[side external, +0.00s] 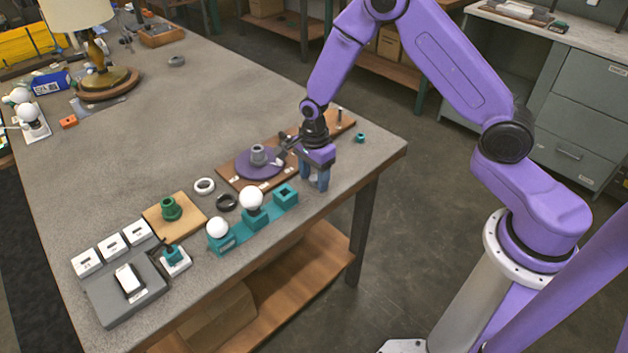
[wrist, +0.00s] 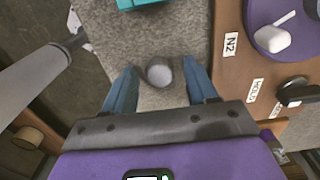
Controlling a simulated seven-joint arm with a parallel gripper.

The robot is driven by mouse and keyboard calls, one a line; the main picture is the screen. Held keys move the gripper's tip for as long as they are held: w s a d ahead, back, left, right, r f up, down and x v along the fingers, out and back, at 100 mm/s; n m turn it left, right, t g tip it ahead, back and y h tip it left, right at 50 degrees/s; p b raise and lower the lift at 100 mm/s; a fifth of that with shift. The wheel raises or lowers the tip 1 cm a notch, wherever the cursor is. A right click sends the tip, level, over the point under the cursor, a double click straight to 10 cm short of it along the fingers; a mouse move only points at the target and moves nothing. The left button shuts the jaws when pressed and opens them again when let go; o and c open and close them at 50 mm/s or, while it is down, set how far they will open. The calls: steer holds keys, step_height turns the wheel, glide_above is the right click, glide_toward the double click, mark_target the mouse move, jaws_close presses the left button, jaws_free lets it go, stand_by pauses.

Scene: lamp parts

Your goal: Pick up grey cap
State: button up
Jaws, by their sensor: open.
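A small round grey cap (wrist: 159,73) lies on the grey table, between the two blue fingers of my gripper (wrist: 160,85) in the wrist view. A gap shows on each side of the cap, and neither finger appears to touch it. My gripper is open and points down. In the side external view my gripper (side external: 315,182) is low over the table's near right edge, just right of the teal holder.
A brown board (wrist: 228,75) with labels and a purple disc (side external: 260,167) is close beside my gripper. The teal holder (side external: 237,233) with white bulbs stands to the left. The table edge drops off close by. A small teal piece (side external: 360,138) lies behind.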

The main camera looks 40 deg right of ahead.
steer(key=c, duration=1)
steer(key=shift+c, duration=0.2)
steer(key=shift+r, duration=0.15)
